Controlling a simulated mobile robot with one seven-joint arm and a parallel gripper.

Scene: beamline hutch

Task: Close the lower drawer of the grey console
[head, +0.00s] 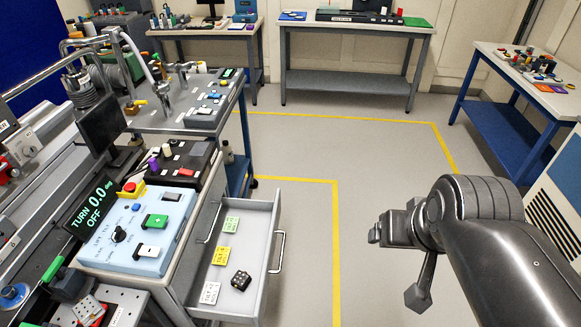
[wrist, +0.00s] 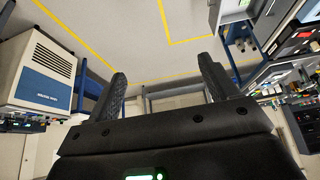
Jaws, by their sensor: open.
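The grey console (head: 170,285) stands at the lower left in the head view. Its lower drawer (head: 272,228) is pulled out over the floor, with a bar handle (head: 279,252) on its front. Another handle (head: 214,217) shows on the console face above it, where the upper drawer looks shut. Green, yellow and white labelled cards and a small dark block (head: 241,280) lie in the open drawer. My gripper (head: 376,233) is to the right of the drawer, apart from it. In the wrist view its two fingers (wrist: 163,85) are spread, with nothing between them.
A blue control box (head: 140,225) sits on the console. A grey-topped trolley (head: 185,110) stands behind it. Benches line the back and right, and a white-and-blue cabinet (head: 555,205) is at the right edge. Floor with yellow lines (head: 335,240) lies clear between drawer and gripper.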

